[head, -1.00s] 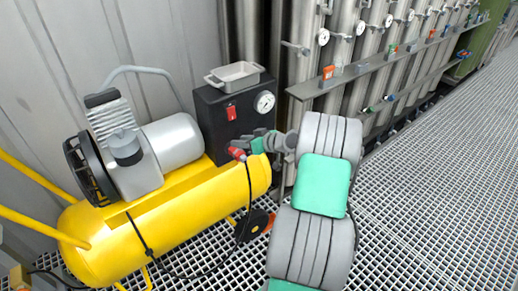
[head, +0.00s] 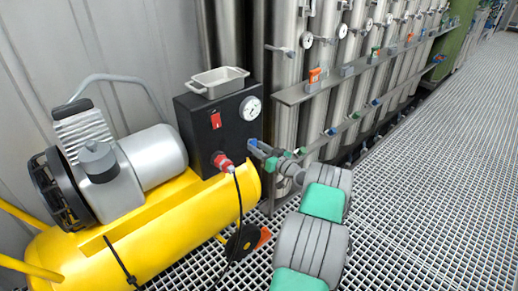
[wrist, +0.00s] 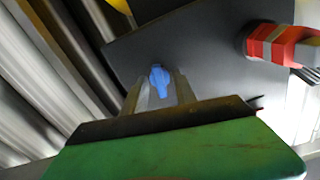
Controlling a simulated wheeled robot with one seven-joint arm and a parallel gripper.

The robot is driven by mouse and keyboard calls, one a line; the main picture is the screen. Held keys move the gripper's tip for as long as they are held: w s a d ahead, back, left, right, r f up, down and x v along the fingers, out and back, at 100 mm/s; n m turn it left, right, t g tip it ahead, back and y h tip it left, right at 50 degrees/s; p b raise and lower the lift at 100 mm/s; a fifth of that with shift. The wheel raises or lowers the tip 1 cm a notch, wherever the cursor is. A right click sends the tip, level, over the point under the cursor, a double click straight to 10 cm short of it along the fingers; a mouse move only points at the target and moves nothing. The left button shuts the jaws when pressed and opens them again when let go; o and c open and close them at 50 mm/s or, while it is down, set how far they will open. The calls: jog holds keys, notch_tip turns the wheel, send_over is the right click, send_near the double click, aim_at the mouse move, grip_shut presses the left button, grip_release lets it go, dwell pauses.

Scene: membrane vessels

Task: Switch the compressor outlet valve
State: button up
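The compressor outlet valve shows as a small blue handle (wrist: 158,80) on the side of the dark control box in the wrist view. In the head view the blue handle (head: 253,143) is small, at the box's right side, partly hidden by my gripper. My gripper (head: 261,150) is beside that side of the box. In the wrist view its two grey fingers (wrist: 160,92) stand apart, one on each side of the handle, with a gap around it. I cannot tell whether either finger touches it.
The black control box (head: 190,118) carries a gauge, a red switch and a grey tray (head: 217,82). A red plug (head: 223,163) with a black cable sits on its front. The yellow compressor tank (head: 170,225) lies at left. Steel membrane vessels (head: 330,60) stand behind. Grating floor is clear at right.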

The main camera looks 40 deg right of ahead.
grip_shut()
dwell(0.4)
jog(key=shift+d, duration=0.15)
